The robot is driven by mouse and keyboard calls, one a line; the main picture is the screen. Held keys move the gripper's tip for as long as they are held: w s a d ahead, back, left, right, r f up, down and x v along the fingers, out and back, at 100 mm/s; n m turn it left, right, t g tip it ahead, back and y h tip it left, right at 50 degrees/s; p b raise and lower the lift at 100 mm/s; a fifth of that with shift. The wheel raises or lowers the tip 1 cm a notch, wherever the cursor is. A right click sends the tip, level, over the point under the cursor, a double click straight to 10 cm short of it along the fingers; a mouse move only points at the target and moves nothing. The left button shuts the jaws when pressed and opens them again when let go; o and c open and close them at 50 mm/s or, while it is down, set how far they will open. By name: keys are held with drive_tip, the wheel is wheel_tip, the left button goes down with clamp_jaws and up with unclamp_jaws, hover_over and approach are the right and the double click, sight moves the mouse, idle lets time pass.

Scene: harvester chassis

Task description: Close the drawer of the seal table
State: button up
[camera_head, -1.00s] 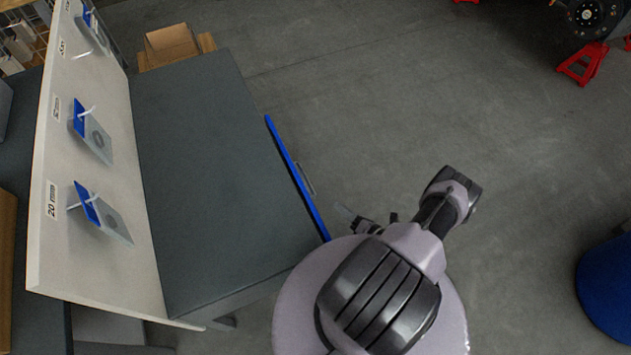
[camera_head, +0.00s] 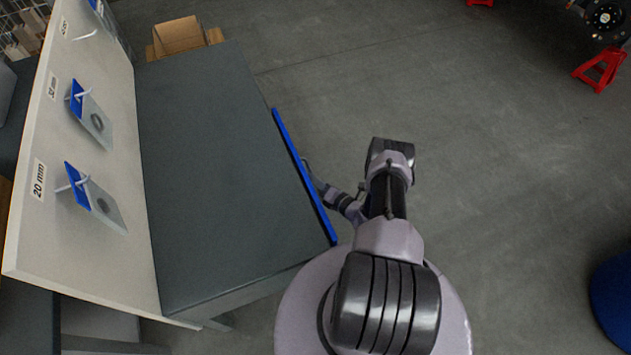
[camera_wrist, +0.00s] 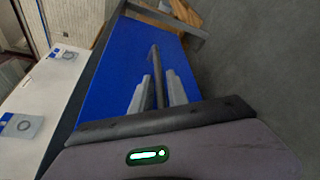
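The seal table (camera_head: 215,170) has a dark grey top and stands left of my arm in the head view. Its drawer has a blue front (camera_head: 305,178) along the table's right edge; how far it stands out is hard to tell. In the wrist view the blue front (camera_wrist: 120,65) fills the middle, with a dark bar handle (camera_wrist: 155,65) on it. My gripper (camera_wrist: 158,92) is open, with one grey finger on each side of the handle and gaps showing between. In the head view my gripper (camera_head: 312,172) is at the drawer front, its fingertips partly hidden.
A pale board (camera_head: 85,180) with hanging blue-topped seal packets (camera_head: 97,200) stands along the table's left side. A cardboard box (camera_head: 178,35) lies beyond the table's far end. A red stand (camera_head: 602,68) and a blue round object (camera_head: 612,290) are far right. The floor between is clear.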

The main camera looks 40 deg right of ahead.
drive_tip(key=shift+c, duration=0.2)
clamp_jaws()
